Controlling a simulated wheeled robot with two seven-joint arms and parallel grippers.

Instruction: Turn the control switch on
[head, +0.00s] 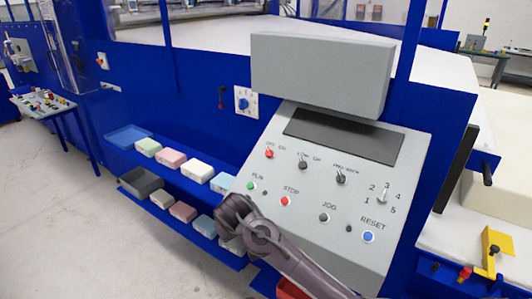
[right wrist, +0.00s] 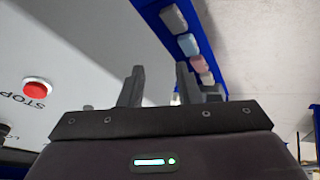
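The grey control panel (head: 330,215) slopes toward me on the blue machine. The control switch (head: 269,153) is a small red-topped knob under an "OFF ON" label at the panel's upper left. Its exact position is too small to tell. My right arm comes in from the bottom, its dark end (head: 237,213) over the panel's lower left edge, below and left of the switch and apart from it. In the right wrist view my right gripper (right wrist: 158,78) has its fingers spread with nothing between them. The switch is not seen there. My left gripper is not in view.
Nearby are two dark knobs (head: 303,164) (head: 341,178), a green button (head: 250,186), the red STOP button (head: 285,201), also in the wrist view (right wrist: 38,88), and a blue RESET button (head: 368,236). Blue shelves (head: 183,170) with coloured blocks stand left. A screen housing (head: 320,75) overhangs the panel.

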